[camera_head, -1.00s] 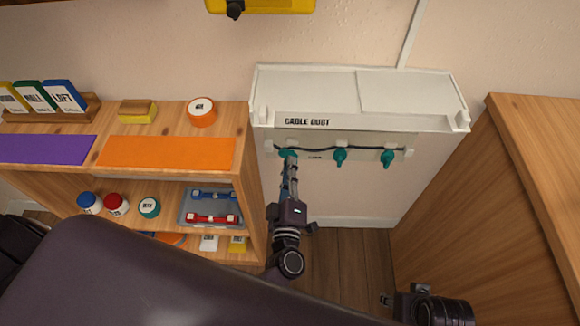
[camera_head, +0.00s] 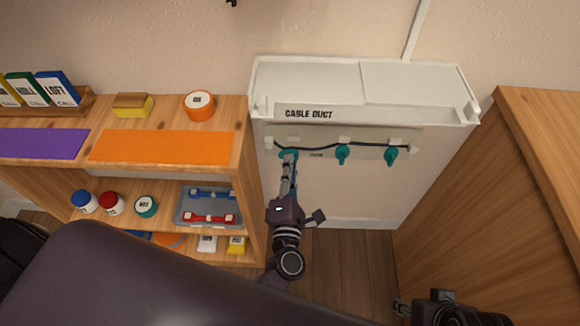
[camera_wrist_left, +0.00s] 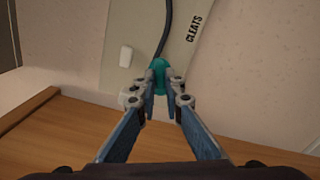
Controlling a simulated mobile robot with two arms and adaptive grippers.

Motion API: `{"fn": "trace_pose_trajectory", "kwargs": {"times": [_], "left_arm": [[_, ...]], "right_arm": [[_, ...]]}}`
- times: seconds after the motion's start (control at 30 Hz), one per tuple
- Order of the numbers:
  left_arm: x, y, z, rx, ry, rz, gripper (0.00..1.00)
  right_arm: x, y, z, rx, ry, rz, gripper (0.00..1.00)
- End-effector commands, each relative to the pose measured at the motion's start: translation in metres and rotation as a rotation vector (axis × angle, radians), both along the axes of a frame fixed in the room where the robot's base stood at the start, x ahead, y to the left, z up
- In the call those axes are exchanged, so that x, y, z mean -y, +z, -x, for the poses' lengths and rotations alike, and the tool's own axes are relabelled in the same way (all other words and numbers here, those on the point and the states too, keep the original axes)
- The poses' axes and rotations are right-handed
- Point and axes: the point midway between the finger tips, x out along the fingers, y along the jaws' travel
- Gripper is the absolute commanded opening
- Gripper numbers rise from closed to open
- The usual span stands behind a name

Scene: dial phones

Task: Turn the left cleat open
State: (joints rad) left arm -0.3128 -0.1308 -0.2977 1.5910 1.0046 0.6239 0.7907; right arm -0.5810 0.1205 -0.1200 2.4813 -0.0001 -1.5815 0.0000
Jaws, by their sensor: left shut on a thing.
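Three teal cleats sit in a row on a pale panel under the white cable duct, with a dark cable running along them. My left gripper (camera_head: 288,162) is shut on the left cleat (camera_head: 288,154). In the left wrist view the fingertips (camera_wrist_left: 165,90) close on both sides of the teal left cleat (camera_wrist_left: 160,73), which is partly hidden by them. The middle cleat (camera_head: 342,153) and the right cleat (camera_head: 390,154) hang below the cable with their handles downward. My right gripper (camera_head: 402,306) is at the lower right, away from the cleats; its fingers are too small to judge.
The cable duct (camera_head: 410,95) juts out above the cleats. A wooden shelf with an orange mat (camera_head: 160,147) and a tray (camera_head: 182,215) stands to the left. A wooden cabinet (camera_head: 470,200) stands to the right. Floor (camera_head: 350,265) shows between them.

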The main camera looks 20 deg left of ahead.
Motion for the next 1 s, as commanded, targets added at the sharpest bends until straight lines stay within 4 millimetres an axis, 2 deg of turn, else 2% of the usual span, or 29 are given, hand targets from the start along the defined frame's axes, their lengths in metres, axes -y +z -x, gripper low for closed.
{"fn": "trace_pose_trajectory", "kwargs": {"times": [0.33,0.87,0.9,1.0], "left_arm": [[0.0007,-0.0031,0.0009,0.033,-0.001,0.129,0.00],[0.0008,-0.0027,0.0009,0.038,-0.001,0.148,0.00],[0.0007,-0.0027,0.0009,0.038,-0.001,0.148,0.12],[0.0006,-0.0024,0.0008,0.039,0.000,0.148,0.23]], "right_arm": [[-0.0001,-0.0076,-0.0001,0.000,0.000,0.000,0.40],[-0.0001,-0.0083,-0.0001,0.000,0.000,0.000,0.40],[-0.0002,-0.0082,-0.0002,0.000,0.000,0.000,0.40],[-0.0002,-0.0082,-0.0002,0.000,0.000,0.000,0.40]]}}
